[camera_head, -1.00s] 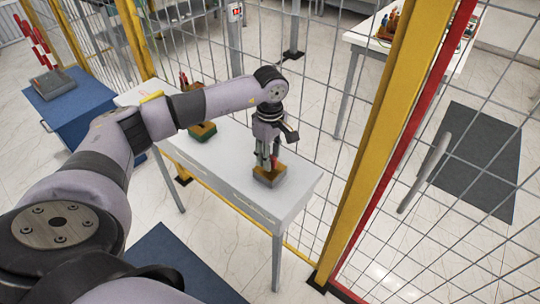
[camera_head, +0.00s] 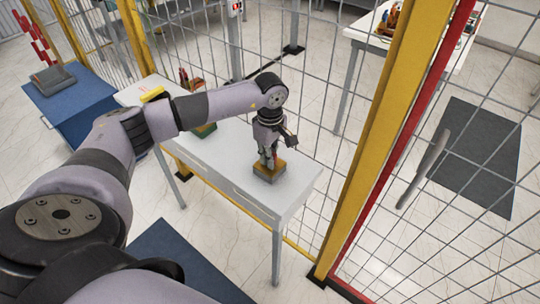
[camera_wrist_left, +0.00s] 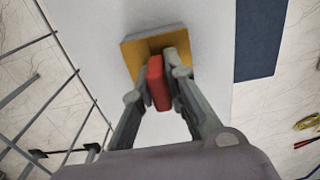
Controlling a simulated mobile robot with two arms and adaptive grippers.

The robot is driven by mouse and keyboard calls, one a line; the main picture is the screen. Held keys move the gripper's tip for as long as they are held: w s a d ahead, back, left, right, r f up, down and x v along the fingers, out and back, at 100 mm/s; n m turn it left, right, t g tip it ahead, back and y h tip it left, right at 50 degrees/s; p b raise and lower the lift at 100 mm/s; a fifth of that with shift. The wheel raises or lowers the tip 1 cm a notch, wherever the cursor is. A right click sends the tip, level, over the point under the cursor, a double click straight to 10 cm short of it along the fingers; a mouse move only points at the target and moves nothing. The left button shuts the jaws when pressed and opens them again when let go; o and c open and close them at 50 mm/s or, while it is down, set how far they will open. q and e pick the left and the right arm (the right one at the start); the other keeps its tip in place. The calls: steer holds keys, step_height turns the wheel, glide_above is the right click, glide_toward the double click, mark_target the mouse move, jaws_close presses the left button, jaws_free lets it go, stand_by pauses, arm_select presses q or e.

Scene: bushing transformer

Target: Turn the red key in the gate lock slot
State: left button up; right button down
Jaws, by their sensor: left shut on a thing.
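The red key (camera_wrist_left: 158,84) shows as a red block between the fingertips in the left wrist view. My left gripper (camera_head: 269,163) is shut on it and points down over a small yellow-topped box (camera_head: 270,174) on the white table. In the left wrist view, the fingers of my left gripper (camera_wrist_left: 161,82) reach over the yellow top (camera_wrist_left: 131,53). The fingers hide much of the key and part of the box. I cannot tell whether the key still touches the box. I cannot make out the gate lock slot. My right gripper is not in view.
The white table (camera_head: 240,172) stands along the mesh fence (camera_head: 315,110). A green-based holder (camera_head: 202,130) stands behind my forearm. A yellow post (camera_head: 385,140) and red-edged gate with a grey handle (camera_head: 424,170) are at right. A blue cabinet (camera_head: 75,98) is at left.

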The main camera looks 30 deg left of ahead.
arm_select(q)
jaws_close()
steer(key=shift+f+m+b, duration=0.1)
steer(key=shift+m+b, duration=0.75)
steer(key=shift+m, duration=0.15)
steer(key=m+b, duration=0.2)
steer(key=m, duration=0.1)
steer(key=shift+m, duration=0.6)
